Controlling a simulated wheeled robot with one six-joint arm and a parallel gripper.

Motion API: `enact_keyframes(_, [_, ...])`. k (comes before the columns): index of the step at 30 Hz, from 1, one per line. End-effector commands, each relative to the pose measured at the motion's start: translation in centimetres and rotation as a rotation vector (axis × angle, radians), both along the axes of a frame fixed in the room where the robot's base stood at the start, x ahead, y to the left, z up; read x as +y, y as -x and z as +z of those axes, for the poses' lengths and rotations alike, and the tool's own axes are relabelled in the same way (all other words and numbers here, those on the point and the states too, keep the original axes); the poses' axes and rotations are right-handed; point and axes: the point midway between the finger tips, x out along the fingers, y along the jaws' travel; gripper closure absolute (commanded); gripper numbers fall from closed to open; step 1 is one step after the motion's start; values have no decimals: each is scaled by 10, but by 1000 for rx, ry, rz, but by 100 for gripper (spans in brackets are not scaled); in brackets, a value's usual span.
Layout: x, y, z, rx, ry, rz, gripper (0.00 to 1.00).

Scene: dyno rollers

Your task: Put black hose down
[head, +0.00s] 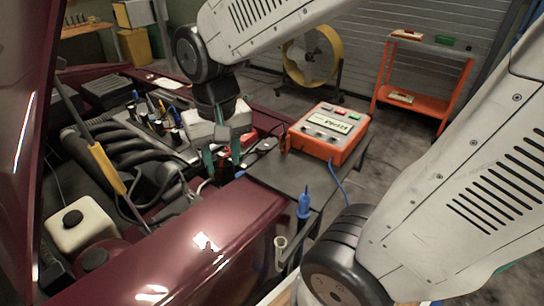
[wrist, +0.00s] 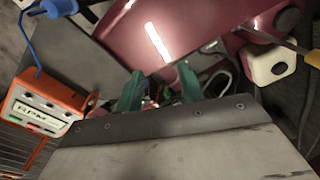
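My gripper (head: 222,156) hangs over the right side of the engine bay, beside the red fender and the dark side tray. Its two green fingers are spread apart, and they also show in the wrist view (wrist: 160,88). I see nothing clearly clamped between them; small red and green parts show through the gap. I cannot single out the black hose for certain. Thick black ribbed pipes (head: 130,150) lie in the engine bay left of my gripper. In the wrist view, dark looped lines (wrist: 222,66) lie right of the fingers, partly hidden by the gripper body.
An orange RPM box (head: 330,132) stands on the dark tray (head: 276,178) right of my gripper. A blue-handled tool (head: 304,204) hangs at the tray's edge. A yellow-sleeved prop rod (head: 108,168) and white reservoir (head: 82,224) are at left. An orange cart (head: 420,80) stands behind.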

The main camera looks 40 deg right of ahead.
Motion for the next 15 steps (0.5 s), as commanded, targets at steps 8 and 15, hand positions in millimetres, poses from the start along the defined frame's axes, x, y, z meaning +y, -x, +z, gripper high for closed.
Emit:
enact_keyframes(8, [-27,86,41,-43,22,171,62])
enact_keyframes(15, [-32,112,46,-46,29,228,62])
